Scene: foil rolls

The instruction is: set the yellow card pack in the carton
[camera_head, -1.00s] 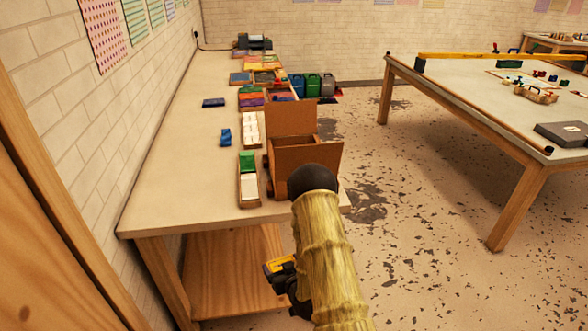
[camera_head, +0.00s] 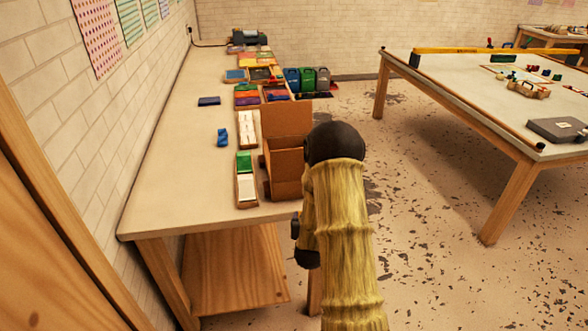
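The brown carton (camera_head: 285,181) stands open on the long bench, near its right edge, with a flap raised at the back. My arm hides its right side. My sleeved arm rises from the bottom of the picture, right of the carton. Dark parts at the end of my arm (camera_head: 305,257) show beside the sleeve, below the bench-top level. My fingers are hidden, so I cannot see whether they are open or what they hold. I cannot make out the yellow card pack for sure.
A narrow tray with green and white packs (camera_head: 245,185) stands just left of the carton, with a tray of white packs (camera_head: 246,128) behind it. A blue item (camera_head: 222,137) lies further left. The bench's left front (camera_head: 175,195) is clear. Another table (camera_head: 450,95) stands at right.

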